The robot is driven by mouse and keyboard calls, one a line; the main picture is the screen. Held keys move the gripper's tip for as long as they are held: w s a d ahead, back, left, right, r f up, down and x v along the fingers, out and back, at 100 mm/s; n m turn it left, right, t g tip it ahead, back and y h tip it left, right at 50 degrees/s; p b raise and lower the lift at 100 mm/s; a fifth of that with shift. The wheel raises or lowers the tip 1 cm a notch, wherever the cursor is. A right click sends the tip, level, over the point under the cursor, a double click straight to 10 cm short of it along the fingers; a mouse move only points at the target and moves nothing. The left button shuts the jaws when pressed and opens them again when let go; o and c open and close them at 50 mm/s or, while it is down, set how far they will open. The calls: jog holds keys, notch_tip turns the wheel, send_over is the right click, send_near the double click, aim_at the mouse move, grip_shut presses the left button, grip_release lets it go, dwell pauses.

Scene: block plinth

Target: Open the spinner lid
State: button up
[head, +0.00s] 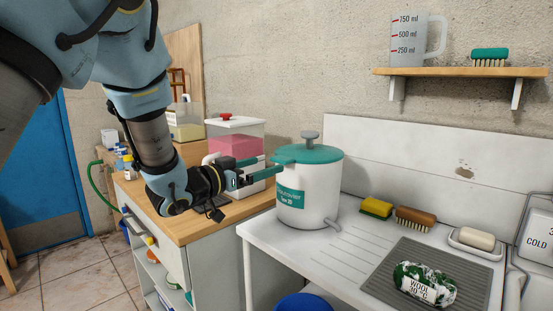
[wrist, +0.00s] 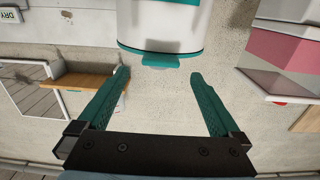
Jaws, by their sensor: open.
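The spinner (head: 318,205) is a white drum with a teal label, standing upright on the left end of the white draining board. In the wrist view my gripper (wrist: 158,76) is open and empty. The spinner body (wrist: 160,22) appears inverted there, and a teal lid tab (wrist: 160,62) lies just ahead, between the lines of the fingers.
A clear container of pink liquid (head: 233,142) stands on the wooden counter (head: 190,222) behind my gripper. A yellow sponge (head: 376,208), brush (head: 415,218), soap dish (head: 474,240) and wool bundle (head: 425,283) lie right of the spinner. A shelf (head: 460,71) is above.

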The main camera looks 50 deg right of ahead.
aim_at(277, 161)
jog(key=d+p, duration=0.1)
jog(key=d, duration=0.4)
jog(key=shift+s+d, duration=0.1)
jog(key=shift+d, duration=0.25)
jog(key=shift+c, duration=0.2)
grip_shut()
dwell(0.5)
